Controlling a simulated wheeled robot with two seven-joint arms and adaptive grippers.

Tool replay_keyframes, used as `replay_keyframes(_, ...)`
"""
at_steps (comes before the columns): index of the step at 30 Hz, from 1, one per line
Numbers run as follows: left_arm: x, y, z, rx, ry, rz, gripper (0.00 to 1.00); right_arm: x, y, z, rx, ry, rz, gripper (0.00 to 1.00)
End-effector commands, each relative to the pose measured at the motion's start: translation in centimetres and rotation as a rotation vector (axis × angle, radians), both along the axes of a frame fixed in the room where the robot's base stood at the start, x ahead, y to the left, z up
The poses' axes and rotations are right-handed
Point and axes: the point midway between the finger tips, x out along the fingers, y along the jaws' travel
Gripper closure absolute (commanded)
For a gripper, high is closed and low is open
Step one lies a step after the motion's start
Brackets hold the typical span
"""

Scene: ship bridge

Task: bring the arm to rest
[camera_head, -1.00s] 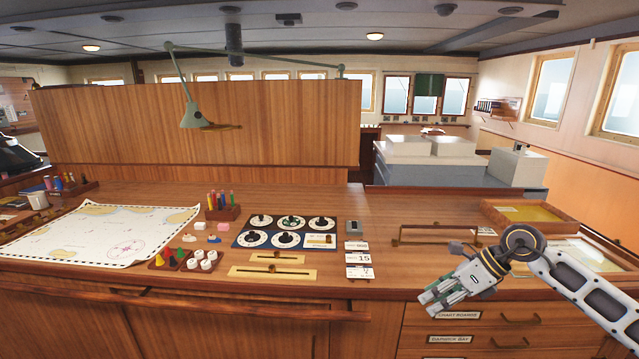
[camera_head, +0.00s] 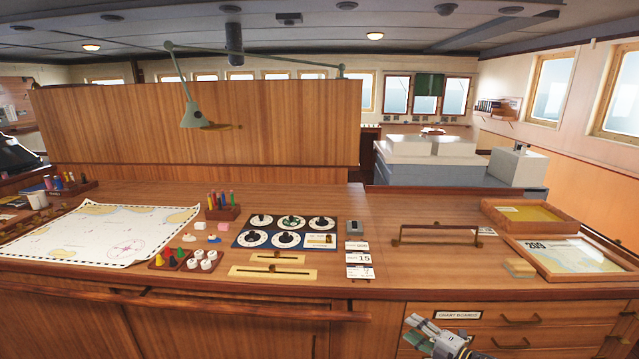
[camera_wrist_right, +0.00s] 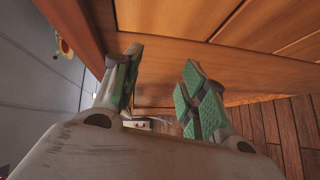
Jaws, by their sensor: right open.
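My right gripper (camera_head: 424,333) is low at the bottom edge of the head view, in front of the drawer fronts and below the desk's front edge. It points up and to the left. In the right wrist view its two green-padded fingers (camera_wrist_right: 160,85) stand apart with nothing between them. Wooden panels of the desk (camera_wrist_right: 170,20) show beyond the fingers. Most of my right arm is out of the head view. My left gripper does not show in any view.
The desk top (camera_head: 400,270) carries a chart (camera_head: 100,235), a dial panel (camera_head: 285,232), a wooden rail (camera_head: 440,234) and framed trays (camera_head: 528,214) at right. A small tan block (camera_head: 519,267) lies near the front edge. Drawer handles (camera_head: 521,320) stick out near my right gripper.

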Motion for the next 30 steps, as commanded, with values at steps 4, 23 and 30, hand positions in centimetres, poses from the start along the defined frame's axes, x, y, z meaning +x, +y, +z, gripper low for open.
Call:
replay_keyframes(4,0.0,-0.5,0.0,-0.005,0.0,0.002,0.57,-1.5,-1.7,-6.3,0.104,0.135,-0.155,0.57)
replay_keyframes(23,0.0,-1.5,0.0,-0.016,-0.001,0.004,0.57,-15.5,-5.5,-29.3,0.37,0.648,-0.701,0.57)
replay_keyframes(30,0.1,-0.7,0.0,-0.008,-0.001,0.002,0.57,-23.4,-5.3,-36.3,0.427,0.831,-0.88,0.57)
